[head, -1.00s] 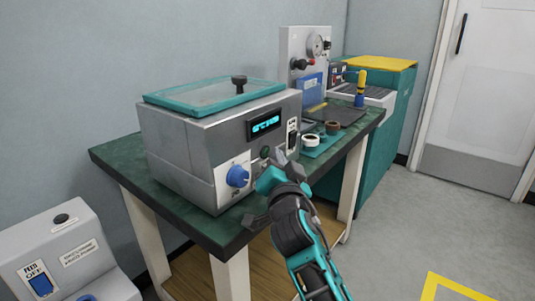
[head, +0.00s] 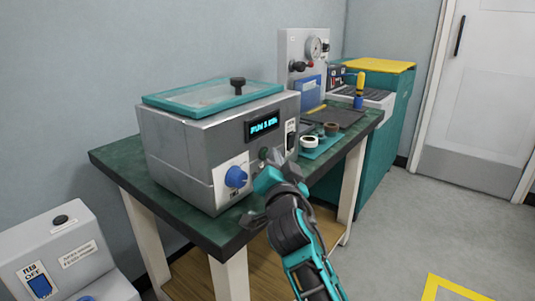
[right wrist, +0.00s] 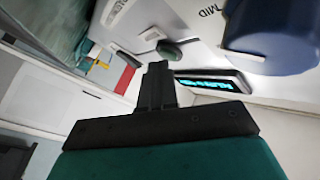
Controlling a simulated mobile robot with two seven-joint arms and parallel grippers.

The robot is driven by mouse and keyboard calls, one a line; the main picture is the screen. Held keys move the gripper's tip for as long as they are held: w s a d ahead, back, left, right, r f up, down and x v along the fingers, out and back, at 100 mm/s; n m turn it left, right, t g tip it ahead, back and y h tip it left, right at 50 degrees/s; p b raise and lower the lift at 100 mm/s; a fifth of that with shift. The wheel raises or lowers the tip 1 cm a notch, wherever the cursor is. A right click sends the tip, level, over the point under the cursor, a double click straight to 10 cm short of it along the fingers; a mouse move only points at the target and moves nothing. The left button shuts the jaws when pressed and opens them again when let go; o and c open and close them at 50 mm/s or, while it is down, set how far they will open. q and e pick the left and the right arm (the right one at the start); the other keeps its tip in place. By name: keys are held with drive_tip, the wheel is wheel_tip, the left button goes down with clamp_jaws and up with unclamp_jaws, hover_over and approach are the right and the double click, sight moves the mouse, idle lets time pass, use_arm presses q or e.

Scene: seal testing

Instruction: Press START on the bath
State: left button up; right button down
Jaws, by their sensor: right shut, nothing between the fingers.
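The bath (head: 185,140) is a grey metal box with a teal-framed lid (head: 213,95) on a green-topped table. Its front carries a lit display (head: 264,125), a blue knob (head: 236,177), a rocker switch (head: 291,139) and a round green button (head: 264,153). My right gripper (head: 274,160) is shut and empty, close to the front panel by the green button. In the right wrist view its shut fingers (right wrist: 157,85) lie apart in the picture from the green button (right wrist: 170,50); contact cannot be made out. My left gripper is not in view.
Tape rolls (head: 310,141) lie on a teal mat right of the bath. A gauge panel (head: 305,60) and a teal cabinet (head: 392,100) stand behind. A grey feed unit (head: 70,255) is at lower left. The floor at right is clear.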

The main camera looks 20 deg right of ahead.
drive_tip(key=shift+a+r, duration=0.1)
idle(0.3)
drive_tip(key=shift+s, duration=0.3)
drive_tip(key=shift+d, duration=0.2)
drive_tip(key=shift+s, duration=0.1)
drive_tip(key=s+d, duration=0.1)
drive_tip(key=s+p, duration=0.1)
drive_tip(key=s, duration=0.1)
drive_tip(key=s+d+p, duration=0.1)
drive_tip(key=shift+s+d, duration=0.15)
drive_tip(key=shift+d, duration=0.2)
idle(0.5)
